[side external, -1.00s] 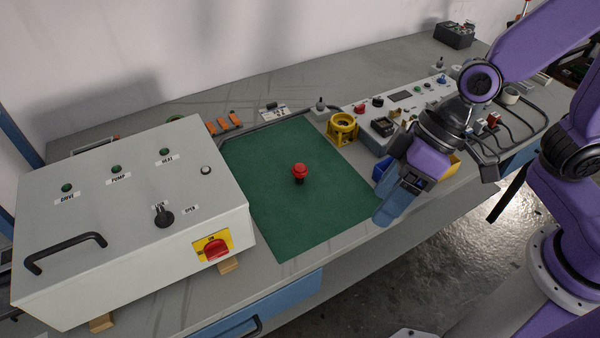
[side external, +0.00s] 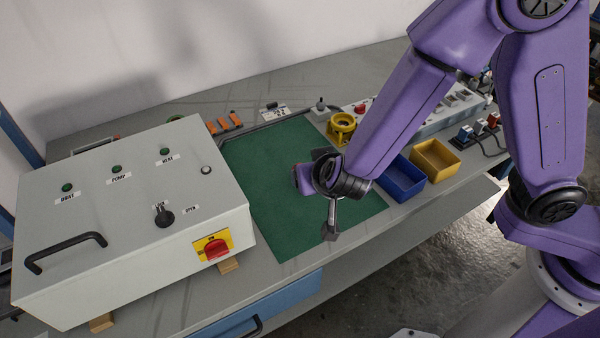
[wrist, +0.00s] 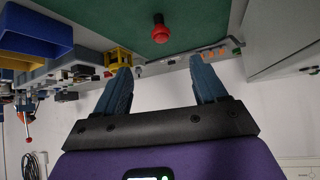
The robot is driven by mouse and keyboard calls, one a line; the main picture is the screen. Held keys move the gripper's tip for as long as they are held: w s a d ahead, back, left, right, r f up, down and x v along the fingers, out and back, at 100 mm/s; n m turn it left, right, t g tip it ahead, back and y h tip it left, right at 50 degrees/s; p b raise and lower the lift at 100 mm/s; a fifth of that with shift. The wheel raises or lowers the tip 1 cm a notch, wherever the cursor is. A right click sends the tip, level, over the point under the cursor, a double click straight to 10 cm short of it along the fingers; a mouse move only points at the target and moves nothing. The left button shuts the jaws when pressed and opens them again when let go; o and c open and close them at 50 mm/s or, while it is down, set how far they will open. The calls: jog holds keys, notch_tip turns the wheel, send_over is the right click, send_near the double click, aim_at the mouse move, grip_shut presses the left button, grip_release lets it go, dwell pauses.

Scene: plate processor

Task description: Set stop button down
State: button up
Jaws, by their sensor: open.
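A grey control box (side external: 110,215) with lamps, a black handle and a red-yellow switch (side external: 213,247) stands left of the mat. A blue bin (side external: 402,180) and a yellow bin (side external: 436,160) stand to the right.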

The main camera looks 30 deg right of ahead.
jog(key=x, duration=1.7)
jog(key=shift+w+d, duration=0.1)
jog(key=shift+w, duration=0.05)
jog(key=shift+c, duration=0.3)
jog(key=c, duration=1.1)
jog(key=shift+c, duration=0.2)
